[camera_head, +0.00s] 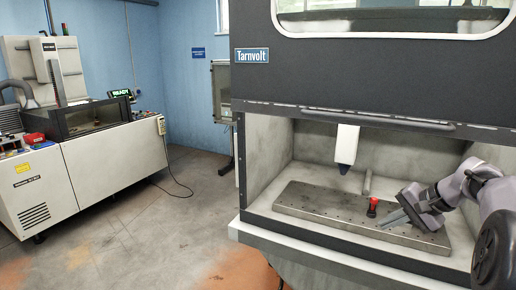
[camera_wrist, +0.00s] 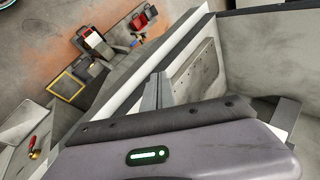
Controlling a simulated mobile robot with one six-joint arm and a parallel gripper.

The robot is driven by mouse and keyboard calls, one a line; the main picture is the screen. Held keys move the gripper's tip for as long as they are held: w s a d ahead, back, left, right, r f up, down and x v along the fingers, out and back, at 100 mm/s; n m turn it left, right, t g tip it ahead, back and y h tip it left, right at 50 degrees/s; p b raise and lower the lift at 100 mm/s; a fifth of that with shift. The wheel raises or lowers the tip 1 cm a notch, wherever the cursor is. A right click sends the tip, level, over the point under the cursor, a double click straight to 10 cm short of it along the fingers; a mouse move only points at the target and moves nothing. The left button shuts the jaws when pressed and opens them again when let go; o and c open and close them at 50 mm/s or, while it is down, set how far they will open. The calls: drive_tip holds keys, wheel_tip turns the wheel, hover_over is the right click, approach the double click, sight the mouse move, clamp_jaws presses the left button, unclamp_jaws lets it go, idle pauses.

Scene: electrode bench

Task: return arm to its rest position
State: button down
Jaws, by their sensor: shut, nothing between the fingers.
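My gripper (camera_head: 396,219) is inside the dark Tarnvolt machine's open bay, low over the right part of the metal plate (camera_head: 300,205). Its fingers are shut with nothing between them and point left and down. In the wrist view my gripper (camera_wrist: 158,88) shows with its fingers together, and the plate (camera_wrist: 195,70) lies beyond them. A red-topped dark piece (camera_head: 372,206) stands upright on the plate, just left of the fingertips and apart from them. My arm reaches in from the right edge of the head view.
A white nozzle-like head (camera_head: 346,147) hangs above the plate. The raised door with its handle bar (camera_head: 378,122) spans the bay's top, and a pale sill (camera_head: 300,251) runs along its front. A white machine (camera_head: 85,165) stands at left. Floor (camera_head: 165,220) between is mostly clear.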

drive_tip(key=s+a+r+n+g+h+b, duration=0.1)
drive_tip(key=s+a+r+n+h+b, duration=0.2)
drive_tip(key=s+a, duration=1.5)
drive_tip(key=s+a+f+n, duration=0.1)
drive_tip(key=s+a+f, duration=0.2)
drive_tip(key=s, duration=0.5)
drive_tip(key=s+a+f+n, duration=0.1)
drive_tip(key=s+a+f, duration=0.2)
drive_tip(key=s+a, duration=0.2)
drive_tip(key=s, duration=0.3)
drive_tip(key=shift+s+f, duration=0.15)
drive_tip(key=shift+f, duration=0.2)
drive_tip(key=c, duration=2.2)
unclamp_jaws()
drive_tip(key=shift+d, duration=0.1)
